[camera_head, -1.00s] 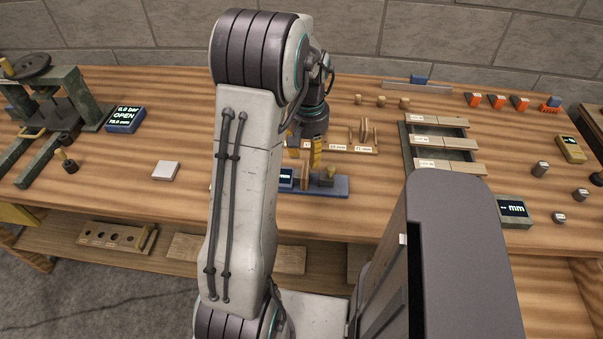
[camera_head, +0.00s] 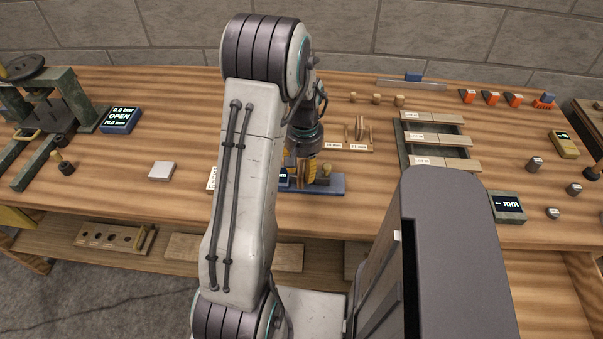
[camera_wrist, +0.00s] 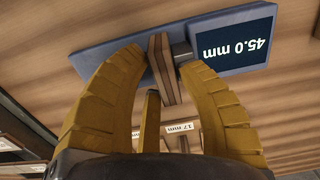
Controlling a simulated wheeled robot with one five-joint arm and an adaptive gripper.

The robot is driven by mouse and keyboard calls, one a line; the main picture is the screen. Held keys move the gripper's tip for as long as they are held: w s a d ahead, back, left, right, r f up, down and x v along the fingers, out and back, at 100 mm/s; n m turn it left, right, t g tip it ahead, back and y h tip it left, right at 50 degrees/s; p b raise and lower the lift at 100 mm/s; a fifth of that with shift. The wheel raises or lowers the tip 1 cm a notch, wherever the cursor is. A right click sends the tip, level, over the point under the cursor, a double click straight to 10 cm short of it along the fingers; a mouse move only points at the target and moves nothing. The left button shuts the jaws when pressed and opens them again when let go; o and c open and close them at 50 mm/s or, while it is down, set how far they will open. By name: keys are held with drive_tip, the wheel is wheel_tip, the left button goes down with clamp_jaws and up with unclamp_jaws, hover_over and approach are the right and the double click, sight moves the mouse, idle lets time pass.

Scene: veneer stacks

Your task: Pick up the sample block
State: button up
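The likely sample block (camera_wrist: 166,72), a small layered wooden piece, is at the blue gauge (camera_wrist: 92,33) beside its grey post. The gauge's display (camera_wrist: 236,42) reads 45.0 mm. In the wrist view, my gripper (camera_wrist: 162,60) is open, with a yellow finger on each side of the block and gaps visible. A narrower yellow part shows between them, lower in the picture. In the head view, my gripper (camera_head: 301,178) is down over the blue gauge (camera_head: 334,186) and hides the block. Whether any finger touches the block is unclear.
A press (camera_head: 45,105) stands at the left with its readout box (camera_head: 121,119). A pale square plate (camera_head: 162,170) lies on the bench. Behind the gauge is a small rack (camera_head: 347,146). Veneer strips (camera_head: 436,139) and an "-- mm" readout (camera_head: 508,207) are to the right.

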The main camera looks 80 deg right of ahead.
sight(304, 168)
drive_tip(key=c, duration=0.5)
drive_tip(key=shift+c, duration=0.2)
drive_tip(key=shift+r+p, duration=0.45)
drive_tip(key=shift+r, duration=0.2)
clamp_jaws()
wheel_tip(304, 168, up, 3)
drive_tip(key=shift+r+p, duration=0.1)
drive_tip(key=shift+p, duration=1)
drive_tip(key=s+d+r+p, duration=0.2)
drive_tip(key=s+r+p, duration=0.4)
drive_tip(key=s, duration=0.5)
drive_tip(key=shift+s+r, duration=0.3)
